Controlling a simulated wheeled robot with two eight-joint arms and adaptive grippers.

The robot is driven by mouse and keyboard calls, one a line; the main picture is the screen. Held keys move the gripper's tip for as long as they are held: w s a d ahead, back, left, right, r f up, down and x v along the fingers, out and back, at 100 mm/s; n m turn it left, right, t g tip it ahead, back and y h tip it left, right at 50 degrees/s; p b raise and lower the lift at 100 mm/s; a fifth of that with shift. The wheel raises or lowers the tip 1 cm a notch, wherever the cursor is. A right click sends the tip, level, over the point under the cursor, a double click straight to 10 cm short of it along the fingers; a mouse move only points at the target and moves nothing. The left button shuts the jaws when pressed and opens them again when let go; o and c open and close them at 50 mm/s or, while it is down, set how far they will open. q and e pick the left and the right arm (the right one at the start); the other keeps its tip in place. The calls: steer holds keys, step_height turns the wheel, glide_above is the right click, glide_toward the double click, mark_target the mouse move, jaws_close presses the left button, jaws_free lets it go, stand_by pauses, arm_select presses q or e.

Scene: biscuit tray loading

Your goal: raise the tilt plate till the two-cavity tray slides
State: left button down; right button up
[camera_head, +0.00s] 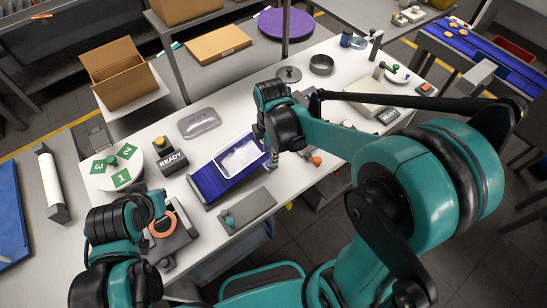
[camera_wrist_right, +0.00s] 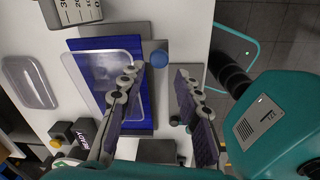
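The two-cavity tray (camera_head: 240,157), pale and translucent, lies on the blue tilt plate (camera_head: 209,186), over its far right part in the head view. I cannot tell the plate's tilt. In the right wrist view the tray (camera_wrist_right: 95,75) lies left of my right gripper (camera_wrist_right: 160,72), whose fingers are apart with nothing held. Its left finger overlaps the tray's right edge in the picture; contact is unclear. A blue ball knob (camera_wrist_right: 159,58) shows between the fingers by the plate's edge. My left gripper (camera_head: 158,208) is at the lower left, its fingers not clear.
A READY box (camera_head: 172,162) and a clear empty tray (camera_head: 199,122) stand left of the plate. A numbered round dial (camera_head: 114,166) is further left. A grey block with a green knob (camera_head: 247,210) lies in front. An orange ring (camera_head: 162,224) is beside my left gripper.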

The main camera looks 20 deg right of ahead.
steer(key=f, duration=0.3)
steer(key=f+b, duration=0.1)
steer(key=f, duration=0.2)
steer(key=shift+w, duration=0.2)
steer(key=shift+r, duration=0.1)
jaws_close()
